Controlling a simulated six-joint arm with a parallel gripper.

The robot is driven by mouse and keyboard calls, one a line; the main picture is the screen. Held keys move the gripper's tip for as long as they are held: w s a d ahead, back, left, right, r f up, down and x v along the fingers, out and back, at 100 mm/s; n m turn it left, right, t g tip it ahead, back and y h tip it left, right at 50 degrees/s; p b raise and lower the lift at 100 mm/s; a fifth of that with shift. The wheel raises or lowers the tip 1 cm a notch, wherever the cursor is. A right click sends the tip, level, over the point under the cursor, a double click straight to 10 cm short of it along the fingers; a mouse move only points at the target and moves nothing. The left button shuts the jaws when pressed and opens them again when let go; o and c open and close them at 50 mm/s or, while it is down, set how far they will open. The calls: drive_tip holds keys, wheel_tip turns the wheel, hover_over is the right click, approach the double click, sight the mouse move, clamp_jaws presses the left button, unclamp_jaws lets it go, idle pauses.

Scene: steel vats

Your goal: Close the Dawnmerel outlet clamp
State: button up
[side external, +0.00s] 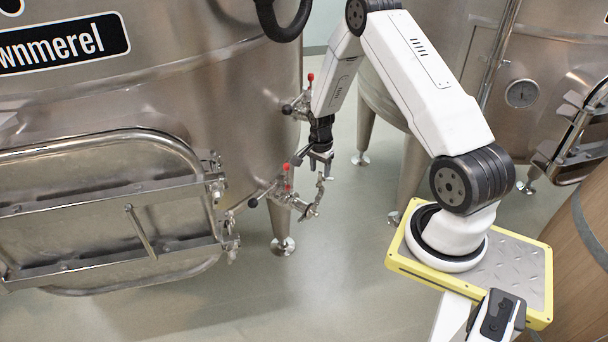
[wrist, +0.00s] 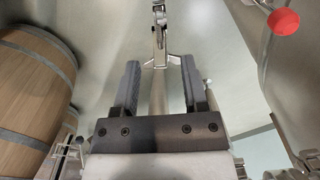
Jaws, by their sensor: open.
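The tank with the label reading "wnmerel" (side external: 60,44) fills the left of the side view. Its lower outlet fitting (side external: 300,206) sticks out to the right with a small metal clamp part (side external: 320,186) standing up at its outer end. My gripper (side external: 322,172) points down just above this fitting. In the wrist view my gripper (wrist: 160,66) has its two grey fingers apart, with a metal fitting with two small side wings (wrist: 160,58) beyond and between the tips. No contact is visible. I cannot tell whether the clamp is open or closed.
A red-tipped valve (side external: 301,103) sits higher on the same tank, close to my arm. A hatch (side external: 110,215) with rails is at left. Another steel vat (side external: 545,60) stands behind right. Wooden barrels (wrist: 32,90) stand at left in the wrist view.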

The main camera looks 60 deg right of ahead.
sight(320, 177)
drive_tip(key=shift+a+r, duration=0.1)
drive_tip(key=shift+r, duration=2)
drive_tip(key=c, duration=0.6)
drive_tip(key=shift+d, duration=0.45)
clamp_jaws()
drive_tip(key=s+d+r+y, duration=0.1)
drive_tip(key=d+r+y, duration=0.3)
drive_tip(key=d, duration=0.5)
